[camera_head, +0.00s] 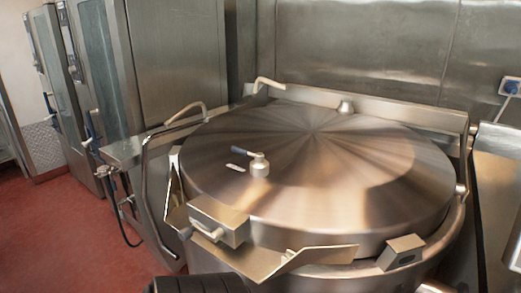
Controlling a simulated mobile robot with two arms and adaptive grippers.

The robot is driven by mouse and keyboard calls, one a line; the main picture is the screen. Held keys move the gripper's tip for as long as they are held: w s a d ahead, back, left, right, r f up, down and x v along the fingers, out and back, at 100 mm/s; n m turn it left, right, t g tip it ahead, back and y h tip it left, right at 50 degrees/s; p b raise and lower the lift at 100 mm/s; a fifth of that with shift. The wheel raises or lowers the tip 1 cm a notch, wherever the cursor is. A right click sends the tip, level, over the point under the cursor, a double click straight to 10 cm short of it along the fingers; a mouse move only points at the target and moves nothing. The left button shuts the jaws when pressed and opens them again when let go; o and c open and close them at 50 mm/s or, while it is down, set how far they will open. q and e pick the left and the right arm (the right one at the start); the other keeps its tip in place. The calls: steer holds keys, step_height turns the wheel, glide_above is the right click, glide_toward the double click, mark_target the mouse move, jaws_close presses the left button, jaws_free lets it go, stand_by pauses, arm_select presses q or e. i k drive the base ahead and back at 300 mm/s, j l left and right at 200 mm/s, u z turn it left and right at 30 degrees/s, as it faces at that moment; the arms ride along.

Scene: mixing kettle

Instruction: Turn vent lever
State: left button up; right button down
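The vent lever (249,154) sits on top of the closed kettle lid (345,160), left of the lid's middle. It has a short dark grip pointing to the upper left and a round metal base. A small pale plate lies on the lid beside it. Nothing touches the lever. Neither of my grippers can be made out. A dark ribbed part shows at the bottom edge, cut off by the frame, and I cannot tell what it is.
A bracket with a handle (207,228) juts from the kettle's front left. A bent metal rail (150,190) stands at the left. Tall steel cabinets (175,60) stand behind left; a steel wall (370,45) is behind. The space above the lid is clear.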

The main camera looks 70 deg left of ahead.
mark_target(259, 157)
steer(key=u, duration=2.3)
steer(key=i+j, duration=0.3)
steer(key=j, duration=0.15)
